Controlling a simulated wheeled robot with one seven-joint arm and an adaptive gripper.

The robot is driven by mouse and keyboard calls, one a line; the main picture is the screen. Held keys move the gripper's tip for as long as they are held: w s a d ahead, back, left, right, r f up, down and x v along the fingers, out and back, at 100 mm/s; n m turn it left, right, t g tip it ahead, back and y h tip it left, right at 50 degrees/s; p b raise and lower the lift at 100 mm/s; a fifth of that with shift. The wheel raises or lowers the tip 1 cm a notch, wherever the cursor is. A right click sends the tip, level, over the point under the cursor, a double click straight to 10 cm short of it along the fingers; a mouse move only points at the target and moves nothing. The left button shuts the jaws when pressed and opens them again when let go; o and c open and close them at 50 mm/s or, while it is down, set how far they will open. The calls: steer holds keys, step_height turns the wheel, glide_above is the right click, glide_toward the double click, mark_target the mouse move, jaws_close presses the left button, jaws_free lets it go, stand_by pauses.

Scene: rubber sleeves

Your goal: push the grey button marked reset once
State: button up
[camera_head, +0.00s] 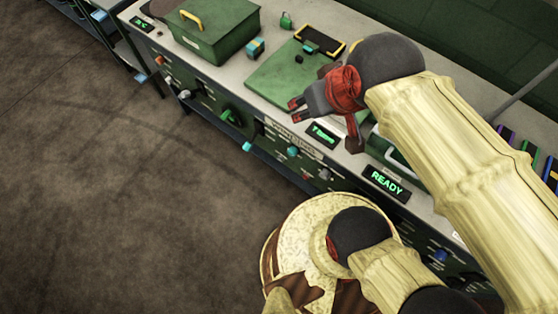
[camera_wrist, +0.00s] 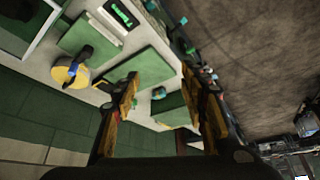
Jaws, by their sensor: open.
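The console (camera_head: 300,135) has a row of small knobs and buttons along its dark front panel in the head view. A small grey button or knob (camera_head: 325,174) sits on the panel below the displays. Its marking is too small to read, so I cannot tell if it is the reset button. A blue knob (camera_head: 292,151) is to its left. My gripper (camera_head: 295,110) is above the console top, apart from the panel, with its fingers pointing left. In the wrist view my gripper (camera_wrist: 160,75) is open, with nothing between its fingers.
A green box (camera_head: 216,38) with a yellow handle stands on the console's far left, and a flat green plate (camera_head: 285,85) lies beside it. A lit display (camera_head: 386,183) reads READY. The floor (camera_head: 110,170) in front is clear. My arm hides the console's right part.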

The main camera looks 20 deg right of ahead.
steer(key=shift+c, duration=1.2)
steer(key=c, duration=0.8)
jaws_close()
